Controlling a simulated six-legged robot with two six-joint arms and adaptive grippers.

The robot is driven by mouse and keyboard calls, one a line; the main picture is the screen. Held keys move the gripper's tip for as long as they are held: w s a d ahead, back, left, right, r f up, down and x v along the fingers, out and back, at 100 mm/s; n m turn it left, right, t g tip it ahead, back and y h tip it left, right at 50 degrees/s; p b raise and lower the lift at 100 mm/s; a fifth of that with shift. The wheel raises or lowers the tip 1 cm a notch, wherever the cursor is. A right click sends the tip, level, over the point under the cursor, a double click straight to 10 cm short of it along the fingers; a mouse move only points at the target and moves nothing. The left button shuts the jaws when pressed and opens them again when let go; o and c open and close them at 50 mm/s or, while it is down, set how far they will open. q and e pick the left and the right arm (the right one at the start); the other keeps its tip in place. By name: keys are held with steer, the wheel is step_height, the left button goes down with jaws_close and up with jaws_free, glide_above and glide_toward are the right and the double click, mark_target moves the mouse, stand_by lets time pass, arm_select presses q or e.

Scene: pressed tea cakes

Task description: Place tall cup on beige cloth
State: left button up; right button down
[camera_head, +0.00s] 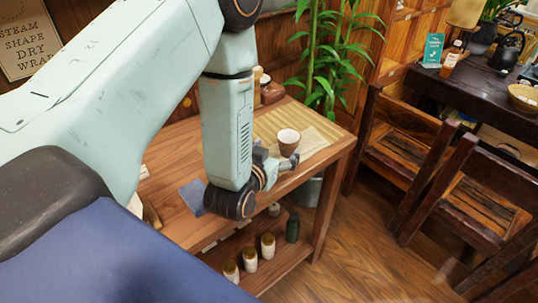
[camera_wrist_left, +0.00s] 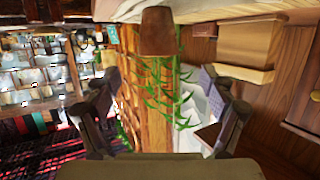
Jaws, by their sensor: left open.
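A brown cup (camera_head: 288,146) with a pale inside stands upright near the table's right end. It also shows at the top of the wrist view (camera_wrist_left: 157,32), which appears upside down. A beige cloth (camera_head: 317,138) lies beside and partly behind the cup, over a striped straw mat (camera_head: 265,124). I cannot tell whether the cup's base rests on the cloth. My left gripper (camera_head: 284,162) is at the table's front edge, just in front of the cup. In the wrist view its jaws (camera_wrist_left: 160,88) are open and empty, with the cup beyond the fingertips. My right gripper is not visible.
A blue-grey cloth (camera_head: 192,196) lies left of my left wrist. Several jars (camera_head: 268,245) and a dark green bottle (camera_head: 292,228) stand on the shelf below. A leafy plant (camera_head: 325,60) rises behind the table. Wooden chairs (camera_head: 400,145) stand at right.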

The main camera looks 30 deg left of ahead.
arm_select(q)
steer(key=v, duration=0.4)
steer(key=shift+s+r, duration=0.1)
stand_by(0.4)
